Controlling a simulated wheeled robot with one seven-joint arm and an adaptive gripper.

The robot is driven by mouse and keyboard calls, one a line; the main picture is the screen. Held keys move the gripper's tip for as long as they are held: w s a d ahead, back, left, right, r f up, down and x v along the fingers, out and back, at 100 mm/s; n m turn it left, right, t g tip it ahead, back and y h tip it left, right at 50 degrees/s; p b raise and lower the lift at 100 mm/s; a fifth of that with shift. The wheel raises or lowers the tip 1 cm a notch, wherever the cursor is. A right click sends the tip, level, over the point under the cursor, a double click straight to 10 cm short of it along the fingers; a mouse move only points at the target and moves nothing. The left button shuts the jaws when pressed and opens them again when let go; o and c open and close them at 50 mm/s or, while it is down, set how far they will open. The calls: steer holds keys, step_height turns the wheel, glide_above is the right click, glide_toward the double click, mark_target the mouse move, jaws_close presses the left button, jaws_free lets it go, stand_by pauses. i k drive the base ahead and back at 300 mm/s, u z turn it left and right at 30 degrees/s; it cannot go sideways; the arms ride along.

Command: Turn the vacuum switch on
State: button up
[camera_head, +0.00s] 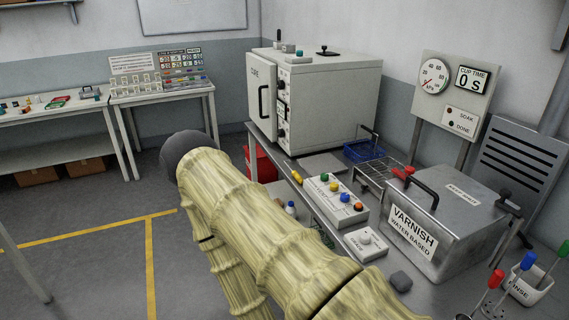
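A small white box with a round pale knob (365,239) sits on the bench at the lower centre right; its lettering is too small to read, so I cannot tell for sure that it is the vacuum switch or how it is set. A panel (456,90) behind the bench carries a round kPa gauge (434,76), a cup time display reading 0 s (471,79) and two lamps marked SOAK and DONE. My arm, a thick yellowish mottled limb with a dark rounded end, fills the lower middle. My gripper is not in view.
A grey metal tank (466,212) labelled VARNISH stands right of the white box. A box with coloured buttons (338,197), a wire rack (380,171), a blue basket (363,150) and an oven (316,98) stand behind. A rinse cup (529,287) is at right. Floor at left is clear.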

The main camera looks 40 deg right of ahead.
mark_target(325, 176)
steer(key=z, duration=0.4)
steer(key=i, duration=1.45)
steer(key=z, duration=0.85)
